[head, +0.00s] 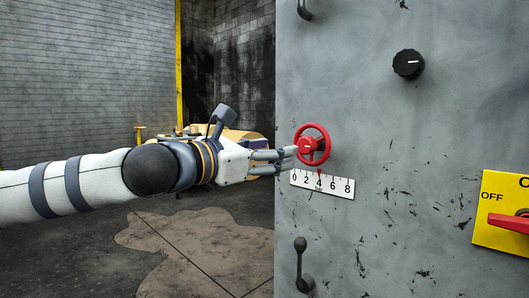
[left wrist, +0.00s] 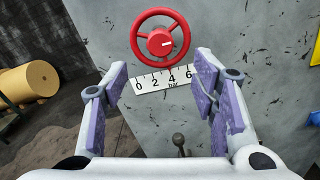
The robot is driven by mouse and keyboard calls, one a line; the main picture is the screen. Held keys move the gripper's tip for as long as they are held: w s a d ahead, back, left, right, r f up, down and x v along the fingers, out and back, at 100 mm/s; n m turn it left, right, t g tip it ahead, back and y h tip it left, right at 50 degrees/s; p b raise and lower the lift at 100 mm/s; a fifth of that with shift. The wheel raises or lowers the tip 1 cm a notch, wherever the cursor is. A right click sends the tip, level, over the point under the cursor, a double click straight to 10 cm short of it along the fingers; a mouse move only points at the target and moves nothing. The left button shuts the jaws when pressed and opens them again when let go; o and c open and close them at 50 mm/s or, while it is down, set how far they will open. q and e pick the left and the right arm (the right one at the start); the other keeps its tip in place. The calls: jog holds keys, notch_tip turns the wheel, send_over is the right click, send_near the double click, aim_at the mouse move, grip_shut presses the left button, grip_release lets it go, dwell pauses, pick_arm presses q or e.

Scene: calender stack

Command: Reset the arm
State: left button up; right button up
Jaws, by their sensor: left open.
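My left arm reaches in from the left in the head view, and its left gripper (head: 290,153) is close to the red handwheel (head: 325,136) on the grey panel. In the left wrist view the left gripper (left wrist: 166,95) is open, with its purple-padded fingers wide apart and nothing between them. The red handwheel (left wrist: 141,41) shows whole beyond the fingertips, with a white mark on its hub. Under it is a white scale (left wrist: 160,79) marked in bar; its red pointer is near 4. My right gripper is not in view.
The grey panel (head: 400,150) fills the right side. It carries a black knob (head: 408,64), a lever (head: 302,265) below the scale and a yellow plate with a red OFF switch (head: 510,222). The floor at lower left is open.

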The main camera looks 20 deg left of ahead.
pick_arm(q)
jog(key=v, duration=0.2)
jog(key=shift+s, duration=0.25)
